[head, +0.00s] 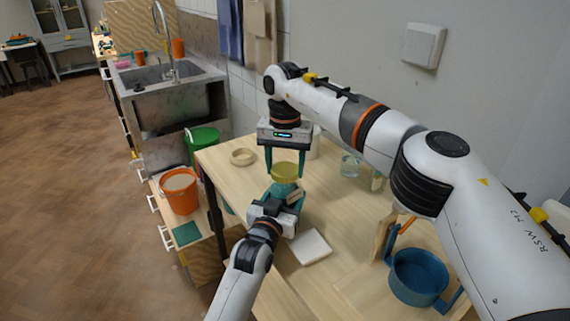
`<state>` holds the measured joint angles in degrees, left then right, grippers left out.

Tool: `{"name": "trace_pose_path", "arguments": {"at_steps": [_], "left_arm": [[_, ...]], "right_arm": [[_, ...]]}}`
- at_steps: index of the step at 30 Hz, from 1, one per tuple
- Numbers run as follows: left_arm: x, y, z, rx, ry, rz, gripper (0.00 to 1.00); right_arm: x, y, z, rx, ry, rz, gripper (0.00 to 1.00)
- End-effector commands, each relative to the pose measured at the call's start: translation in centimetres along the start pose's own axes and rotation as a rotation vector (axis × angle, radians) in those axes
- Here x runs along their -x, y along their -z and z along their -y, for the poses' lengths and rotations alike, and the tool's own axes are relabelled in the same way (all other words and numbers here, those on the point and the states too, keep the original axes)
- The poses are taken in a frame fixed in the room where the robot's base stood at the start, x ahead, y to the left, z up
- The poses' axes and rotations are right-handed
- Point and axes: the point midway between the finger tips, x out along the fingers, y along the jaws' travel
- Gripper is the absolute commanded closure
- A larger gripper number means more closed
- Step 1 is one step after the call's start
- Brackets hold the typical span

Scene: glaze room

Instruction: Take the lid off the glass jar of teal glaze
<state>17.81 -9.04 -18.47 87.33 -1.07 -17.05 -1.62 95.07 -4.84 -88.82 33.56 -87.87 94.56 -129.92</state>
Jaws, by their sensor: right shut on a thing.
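The olive-yellow lid (285,171) is at the top of the glass jar of teal glaze (285,186), over the wooden table. My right gripper (285,174) points straight down from above and is shut on the lid, one finger on each side. I cannot tell whether the lid touches the jar's rim or is a little above it. My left gripper (284,195) reaches in low from the front, right at the jar. Its own body hides much of the jar and its fingertips, so its grip is unclear.
On the wooden table (228,169) are a pale ring (243,157), a white tile (311,247), a clear glass (349,165) and a blue pot (418,277). An orange bucket (180,191) and a green bin (203,146) stand left of the table. The sink (165,75) is behind.

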Motion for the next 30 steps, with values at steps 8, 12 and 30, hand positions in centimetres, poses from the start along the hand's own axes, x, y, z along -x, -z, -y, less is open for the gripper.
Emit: {"name": "trace_pose_path", "arguments": {"at_steps": [8,12,30], "left_arm": [[0.0,0.2,0.0,0.000,0.000,-0.004,0.98],[0.0,0.2,0.0,0.000,0.000,-0.004,0.98],[0.0,0.2,0.0,0.000,0.000,-0.004,0.98]], "right_arm": [[0.0,0.0,0.0,-0.001,0.000,0.000,0.70],[0.3,0.0,0.0,-0.002,-0.001,0.000,0.70],[2.2,0.0,0.0,-0.002,0.000,0.000,0.70]]}}
